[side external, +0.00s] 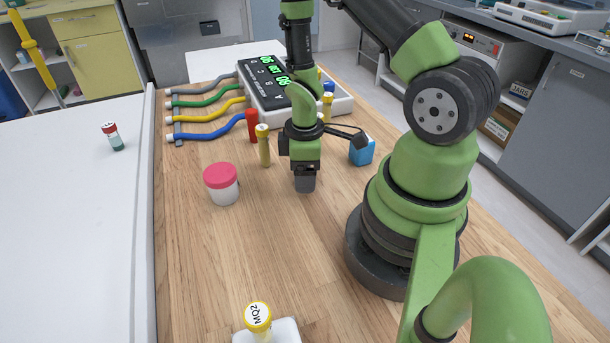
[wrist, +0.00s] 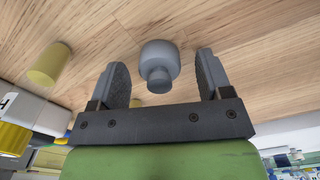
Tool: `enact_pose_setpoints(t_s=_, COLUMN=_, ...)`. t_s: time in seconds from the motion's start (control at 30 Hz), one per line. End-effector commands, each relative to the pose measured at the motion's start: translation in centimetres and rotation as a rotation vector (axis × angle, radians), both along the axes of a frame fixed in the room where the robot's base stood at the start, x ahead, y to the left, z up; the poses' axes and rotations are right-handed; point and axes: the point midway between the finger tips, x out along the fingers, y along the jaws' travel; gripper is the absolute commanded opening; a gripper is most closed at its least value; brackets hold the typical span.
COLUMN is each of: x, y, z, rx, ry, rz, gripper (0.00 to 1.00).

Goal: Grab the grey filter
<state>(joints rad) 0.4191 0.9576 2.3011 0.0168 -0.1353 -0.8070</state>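The grey filter (wrist: 160,58) shows in the wrist view as a grey cylinder with a narrower stub, on the wooden table. My gripper (wrist: 160,66) has its two dark fingers spread, one on each side of the filter, with a visible gap on both sides. In the side external view my gripper (side external: 304,180) points down over the middle of the table. A grey shape shows at its tip there, and I cannot tell finger from filter.
Behind is a device (side external: 328,106) with coloured hoses. Table in front is mostly clear.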

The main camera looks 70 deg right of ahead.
Motion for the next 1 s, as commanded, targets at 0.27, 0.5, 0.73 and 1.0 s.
enact_pose_setpoints(t_s=0.27, x=0.0, y=0.0, z=0.0, rx=0.000, ry=0.000, rz=0.000, gripper=0.20)
enact_pose_setpoints(t_s=0.5, x=0.0, y=0.0, z=0.1, rx=0.000, ry=0.000, rz=0.000, gripper=0.19)
enact_pose_setpoints(t_s=0.73, x=0.1, y=0.0, z=1.5, rx=-0.001, ry=-0.003, rz=0.001, gripper=0.19)
enact_pose_setpoints(t_s=1.0, x=0.2, y=-0.1, z=6.1, rx=-0.004, ry=-0.008, rz=0.001, gripper=0.19)
